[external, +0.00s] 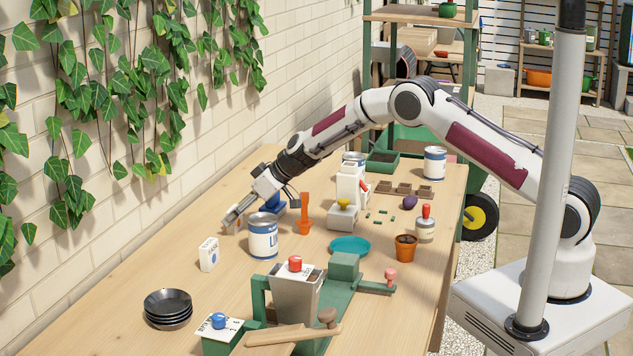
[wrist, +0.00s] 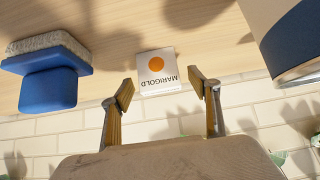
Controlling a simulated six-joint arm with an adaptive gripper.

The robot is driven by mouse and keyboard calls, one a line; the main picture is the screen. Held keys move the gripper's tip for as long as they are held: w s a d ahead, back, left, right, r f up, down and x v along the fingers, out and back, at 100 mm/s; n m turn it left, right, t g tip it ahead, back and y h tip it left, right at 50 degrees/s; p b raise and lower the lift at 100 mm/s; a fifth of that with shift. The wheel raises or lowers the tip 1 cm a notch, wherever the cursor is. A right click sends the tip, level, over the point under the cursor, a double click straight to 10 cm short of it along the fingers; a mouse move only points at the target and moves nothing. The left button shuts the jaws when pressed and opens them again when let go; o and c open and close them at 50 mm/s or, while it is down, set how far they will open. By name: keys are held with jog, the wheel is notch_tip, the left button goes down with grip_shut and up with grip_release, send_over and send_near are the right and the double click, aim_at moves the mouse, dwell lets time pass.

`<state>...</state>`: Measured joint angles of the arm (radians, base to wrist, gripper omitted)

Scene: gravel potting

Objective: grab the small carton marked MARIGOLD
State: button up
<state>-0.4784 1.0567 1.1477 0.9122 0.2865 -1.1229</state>
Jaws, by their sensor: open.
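The small white carton marked MARIGOLD (wrist: 157,68), with an orange dot on its face, stands on the wooden bench in the wrist view. Its lettering appears upside down there. My gripper (wrist: 163,92) is open, its two fingers spread with the carton just beyond the gap between their tips. Nothing is held. In the external view my gripper (external: 234,215) is low over the bench near the brick wall. The carton is mostly hidden behind it there.
A blue-backed brush (wrist: 45,82) lies left of the carton in the wrist view, and a large blue-and-white tin (wrist: 292,45) stands right. Another white carton with a blue mark (external: 208,254) stands nearer the external camera. The brick wall (wrist: 75,135) is close behind.

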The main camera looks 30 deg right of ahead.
jog(key=shift+x, duration=0.8)
jog(key=c, duration=1.3)
jog(key=shift+r, duration=0.1)
notch_tip(320, 180, up, 18)
dwell(0.4)
